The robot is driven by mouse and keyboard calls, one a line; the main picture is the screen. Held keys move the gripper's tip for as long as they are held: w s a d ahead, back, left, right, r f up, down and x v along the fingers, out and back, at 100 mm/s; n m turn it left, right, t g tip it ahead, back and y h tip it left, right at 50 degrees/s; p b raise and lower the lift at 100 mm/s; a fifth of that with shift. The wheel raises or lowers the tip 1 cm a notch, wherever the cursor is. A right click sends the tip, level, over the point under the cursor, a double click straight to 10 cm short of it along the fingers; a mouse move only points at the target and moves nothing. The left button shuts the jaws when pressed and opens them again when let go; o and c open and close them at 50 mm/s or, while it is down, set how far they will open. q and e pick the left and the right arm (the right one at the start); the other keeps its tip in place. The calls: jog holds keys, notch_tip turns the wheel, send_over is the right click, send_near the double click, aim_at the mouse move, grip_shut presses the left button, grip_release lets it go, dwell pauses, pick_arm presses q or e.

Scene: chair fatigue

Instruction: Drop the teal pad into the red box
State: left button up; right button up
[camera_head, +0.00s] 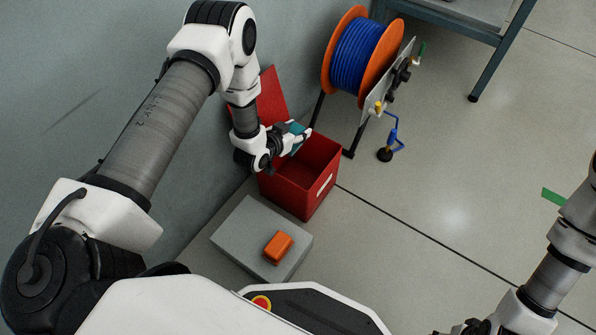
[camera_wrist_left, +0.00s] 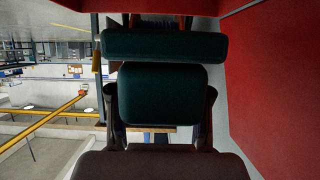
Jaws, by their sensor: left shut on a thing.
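The teal pad (camera_head: 297,129) is between the fingers of my left gripper (camera_head: 298,135), which is shut on it. In the head view, fingers and pad overlap the opening of the red box (camera_head: 312,188), near its top; their exact height is unclear. The red box stands on the floor with its red lid (camera_head: 271,97) raised at the back. In the left wrist view the pad (camera_wrist_left: 160,92) shows as dark teal parts between the fingers, with a red surface (camera_wrist_left: 275,85) close on the right. My right gripper (camera_head: 468,328) shows only partly at the bottom edge.
A grey block (camera_head: 235,235) with an orange piece (camera_head: 278,246) on it lies in front of the red box. A blue hose reel with orange flanges (camera_head: 357,55) stands behind it. A wall runs along the left. Open floor (camera_head: 450,180) lies to the right.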

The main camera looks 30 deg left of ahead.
pick_arm(q)
notch_tip(320, 180, down, 5)
jog(key=b, duration=0.4)
jog(key=shift+f, duration=0.15)
jog(key=o, duration=1.2)
jog(key=shift+o, duration=0.2)
jog(key=v, duration=1.2)
